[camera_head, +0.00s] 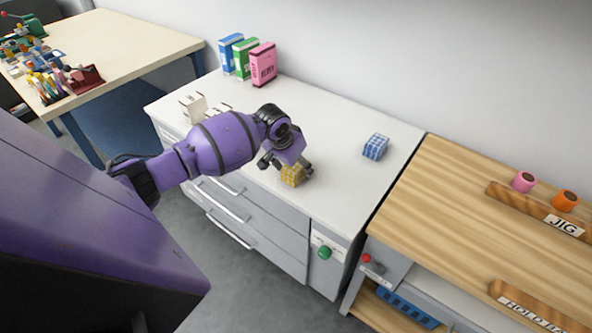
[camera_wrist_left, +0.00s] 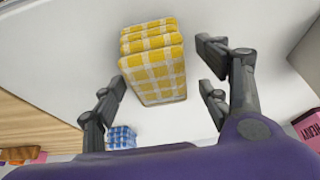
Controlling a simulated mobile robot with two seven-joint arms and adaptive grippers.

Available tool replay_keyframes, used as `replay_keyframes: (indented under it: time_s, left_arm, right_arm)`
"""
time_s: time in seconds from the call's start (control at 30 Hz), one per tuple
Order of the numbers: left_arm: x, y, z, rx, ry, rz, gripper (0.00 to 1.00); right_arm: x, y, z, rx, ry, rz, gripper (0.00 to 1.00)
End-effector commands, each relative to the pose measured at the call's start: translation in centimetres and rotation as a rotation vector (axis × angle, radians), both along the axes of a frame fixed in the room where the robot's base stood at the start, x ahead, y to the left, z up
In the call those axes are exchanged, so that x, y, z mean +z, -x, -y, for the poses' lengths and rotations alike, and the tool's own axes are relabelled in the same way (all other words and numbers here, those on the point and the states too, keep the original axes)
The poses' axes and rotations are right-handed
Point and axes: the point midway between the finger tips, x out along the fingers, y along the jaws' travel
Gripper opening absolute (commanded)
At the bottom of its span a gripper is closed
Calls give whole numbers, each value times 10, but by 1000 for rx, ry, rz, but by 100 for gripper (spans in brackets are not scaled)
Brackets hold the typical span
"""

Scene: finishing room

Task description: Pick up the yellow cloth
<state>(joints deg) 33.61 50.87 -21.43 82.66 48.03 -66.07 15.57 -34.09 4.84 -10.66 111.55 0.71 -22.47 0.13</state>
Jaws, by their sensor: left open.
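The yellow cloth (camera_head: 292,175) is a folded, checked yellow-and-white stack on the white cabinet top, near its front edge. In the left wrist view the cloth (camera_wrist_left: 155,72) lies between the spread fingers. My left gripper (camera_head: 286,164) is over the cloth, open, with fingers to either side of it; the left wrist view shows the open fingers (camera_wrist_left: 160,88) with gaps beside the cloth. The gripper hides part of the cloth in the head view. My right gripper is not in view.
A blue checked cloth (camera_head: 375,146) lies to the right on the white cabinet top (camera_head: 340,125). Blue, green and pink boxes (camera_head: 263,64) stand at the back. A wooden bench (camera_head: 450,190) adjoins on the right. The top between the two cloths is clear.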

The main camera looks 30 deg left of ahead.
Motion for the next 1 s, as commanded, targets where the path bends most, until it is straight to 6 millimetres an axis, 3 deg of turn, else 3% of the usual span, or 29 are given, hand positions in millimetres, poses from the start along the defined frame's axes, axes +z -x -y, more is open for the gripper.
replay_keyframes:
  time_s: [0.9, 1.0]
  left_arm:
    - [-4, -1, 0, 0, 0, 2, 69]
    - [-4, 0, 0, 0, 0, 2, 58]
  right_arm:
    - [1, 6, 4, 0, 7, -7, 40]
    - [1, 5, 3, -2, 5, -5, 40]
